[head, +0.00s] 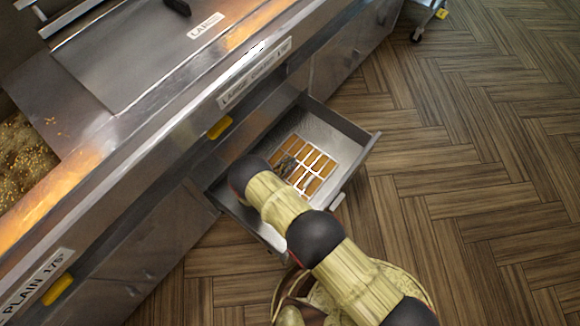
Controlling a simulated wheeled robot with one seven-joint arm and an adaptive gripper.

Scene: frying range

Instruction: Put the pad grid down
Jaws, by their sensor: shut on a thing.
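The pad grid (318,160) is a pale lattice with orange-brown cells. It shows inside the open metal drawer (345,126), within the drawer's walls. My gripper (292,172) is at the grid's left part and is shut on it. My arm comes from the lower right and hides part of the grid and the drawer's near side. I cannot tell whether the grid rests on the drawer floor or hangs just above it.
The drawer juts from the steel range front, below a label (254,75). Yellow handles (220,128) stick out along the front. A wheeled cart (425,18) stands at the top right. The wooden floor (470,170) on the right is clear.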

